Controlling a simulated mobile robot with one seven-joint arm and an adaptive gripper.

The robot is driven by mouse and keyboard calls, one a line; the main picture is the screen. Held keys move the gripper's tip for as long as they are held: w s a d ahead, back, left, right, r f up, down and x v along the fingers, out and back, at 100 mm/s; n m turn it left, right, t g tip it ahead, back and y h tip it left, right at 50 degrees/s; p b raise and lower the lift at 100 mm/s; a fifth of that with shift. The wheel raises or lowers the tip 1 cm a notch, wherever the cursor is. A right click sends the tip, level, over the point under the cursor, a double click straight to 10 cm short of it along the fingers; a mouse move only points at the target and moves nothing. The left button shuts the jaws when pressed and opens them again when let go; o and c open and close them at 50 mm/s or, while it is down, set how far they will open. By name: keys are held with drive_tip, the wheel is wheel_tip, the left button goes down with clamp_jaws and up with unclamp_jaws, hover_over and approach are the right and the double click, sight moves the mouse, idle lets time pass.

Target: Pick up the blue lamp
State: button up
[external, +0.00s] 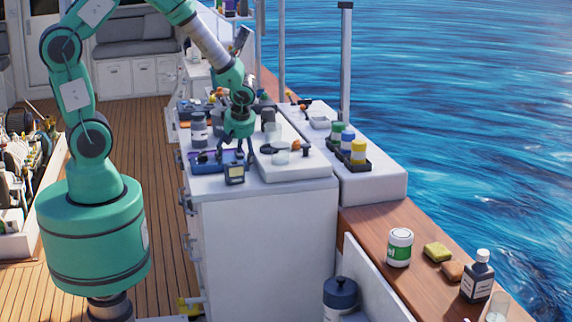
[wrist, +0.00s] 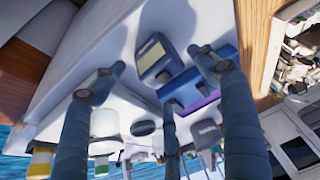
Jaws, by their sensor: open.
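The small dark-blue box with a pale square face (external: 235,174), which looks like the blue lamp, stands near the front edge of the white counter. In the wrist view the lamp (wrist: 154,57) shows between the two outer fingers, beyond their tips. My gripper (external: 231,158) is above the counter, just behind the lamp in the external view, fingers pointing down. In the wrist view my gripper (wrist: 160,75) has its fingers spread, with nothing between them. I cannot tell whether any finger touches the lamp.
A blue-purple tray (external: 203,167) lies left of the lamp, with a grey jar (external: 199,130) behind it. A clear glass (external: 281,154) stands on a white board (external: 300,172) to the right. Capped bottles stand in a black rack (external: 354,167) farther right. The counter edge is close.

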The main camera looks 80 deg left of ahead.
sight(235, 164)
drive_tip(key=shift+b+x, duration=0.3)
drive_tip(key=shift+x, duration=2.25)
drive_tip(key=shift+d, duration=0.1)
drive_tip(key=c, duration=1.5)
